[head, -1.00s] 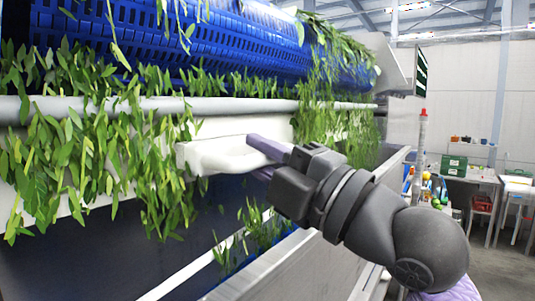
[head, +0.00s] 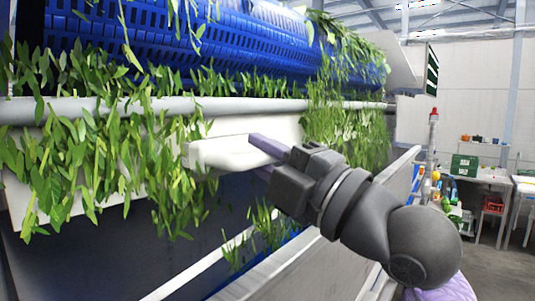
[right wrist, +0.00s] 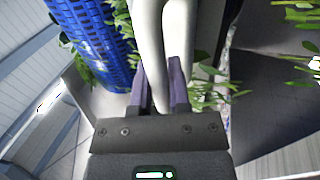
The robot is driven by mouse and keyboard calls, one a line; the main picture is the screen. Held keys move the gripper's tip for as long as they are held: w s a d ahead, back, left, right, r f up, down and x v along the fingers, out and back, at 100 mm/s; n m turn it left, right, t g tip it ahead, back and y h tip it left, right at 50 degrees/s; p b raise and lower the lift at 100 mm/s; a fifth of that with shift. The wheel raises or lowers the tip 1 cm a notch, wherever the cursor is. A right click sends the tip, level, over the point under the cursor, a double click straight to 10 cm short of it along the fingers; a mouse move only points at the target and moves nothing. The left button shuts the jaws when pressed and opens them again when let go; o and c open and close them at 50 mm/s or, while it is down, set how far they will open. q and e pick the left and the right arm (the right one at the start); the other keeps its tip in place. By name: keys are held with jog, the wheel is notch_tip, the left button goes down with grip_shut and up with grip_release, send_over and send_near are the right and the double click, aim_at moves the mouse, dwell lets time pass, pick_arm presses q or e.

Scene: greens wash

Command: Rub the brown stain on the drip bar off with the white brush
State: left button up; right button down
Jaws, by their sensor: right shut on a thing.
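The white brush (head: 225,153) is in my right gripper (head: 262,158), which is shut on it. In the head view it points left, in front of the white panel under a long pale grey bar (head: 240,105), which looks like the drip bar. I cannot tell whether the brush touches the panel or bar. In the right wrist view, a white shape, likely the brush (right wrist: 157,85), runs up from between the purple fingers (right wrist: 160,88). No brown stain shows; leaves cover parts of the bar. My left gripper is out of view.
A blue perforated drum (head: 220,40) stands above the bar. Green leaves (head: 75,165) hang thickly at left, and another clump (head: 345,125) hangs right of the brush. A metal trough edge (head: 270,275) runs below my right arm. Benches with a green crate (head: 464,165) stand far right.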

jog(key=shift+w+a, duration=0.2)
jog(key=shift+a, duration=0.1)
jog(key=w+d, duration=0.3)
jog(key=shift+s+a+p, duration=1.2)
jog(key=shift+s+a, duration=0.25)
jog(key=shift+a, duration=0.1)
jog(key=shift+s+d, duration=0.85)
jog(key=shift+d, duration=0.3)
jog(key=shift+s+d, duration=0.8)
jog(key=shift+d, duration=0.35)
